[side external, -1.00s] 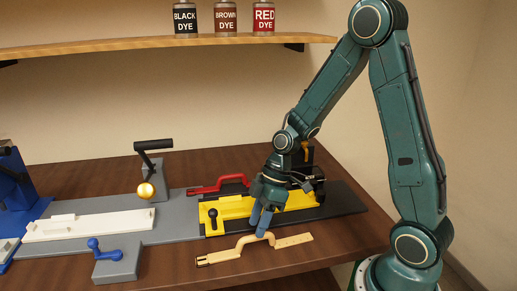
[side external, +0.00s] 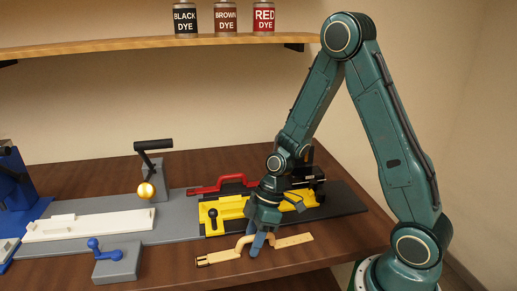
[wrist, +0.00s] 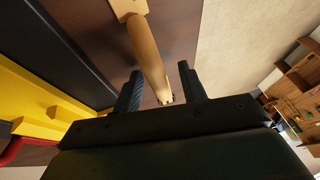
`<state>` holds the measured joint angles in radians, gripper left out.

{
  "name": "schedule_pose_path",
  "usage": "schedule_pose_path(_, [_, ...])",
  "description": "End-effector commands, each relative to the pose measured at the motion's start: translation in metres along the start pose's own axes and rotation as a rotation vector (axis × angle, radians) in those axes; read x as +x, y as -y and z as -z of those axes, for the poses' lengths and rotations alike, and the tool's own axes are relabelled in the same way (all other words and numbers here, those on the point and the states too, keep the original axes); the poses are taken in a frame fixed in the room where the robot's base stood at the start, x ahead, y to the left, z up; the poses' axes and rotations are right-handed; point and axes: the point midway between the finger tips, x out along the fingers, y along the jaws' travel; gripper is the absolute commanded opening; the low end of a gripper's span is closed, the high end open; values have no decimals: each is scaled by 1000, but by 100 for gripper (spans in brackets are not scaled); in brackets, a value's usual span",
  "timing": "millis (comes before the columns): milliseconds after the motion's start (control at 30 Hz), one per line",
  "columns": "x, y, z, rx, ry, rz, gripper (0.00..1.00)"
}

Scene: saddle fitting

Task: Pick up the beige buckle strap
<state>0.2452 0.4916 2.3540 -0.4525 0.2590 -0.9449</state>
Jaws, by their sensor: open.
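The beige buckle strap (side external: 292,241) lies on the brown table near its front edge, with a raised arch in its middle. In the wrist view, the strap (wrist: 148,55) runs down between my two fingers, with visible room on either side. My gripper (side external: 258,245) is at the strap's arch, pointing down, and its fingers hide part of the arch. In the wrist view my gripper (wrist: 165,88) is open, with a dark finger on each side of the strap. I cannot tell whether either finger touches it.
A yellow fixture (side external: 232,208) on a black base (side external: 345,198) stands just behind the strap, with a red handle-shaped piece (side external: 220,182) beyond it. A grey block with a blue lever (side external: 115,265) sits to the left. A white piece (side external: 90,225) lies farther left.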

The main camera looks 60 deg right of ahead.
Motion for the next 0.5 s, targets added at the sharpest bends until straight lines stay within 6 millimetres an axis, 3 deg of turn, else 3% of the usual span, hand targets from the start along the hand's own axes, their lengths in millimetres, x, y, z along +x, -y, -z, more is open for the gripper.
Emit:
schedule_pose_path(200, [0,0,0,0,0,0,42])
schedule_pose_path(400, [0,0,0,0,0,0,2])
schedule_pose_path(500, [0,0,0,0,-1,0,0])
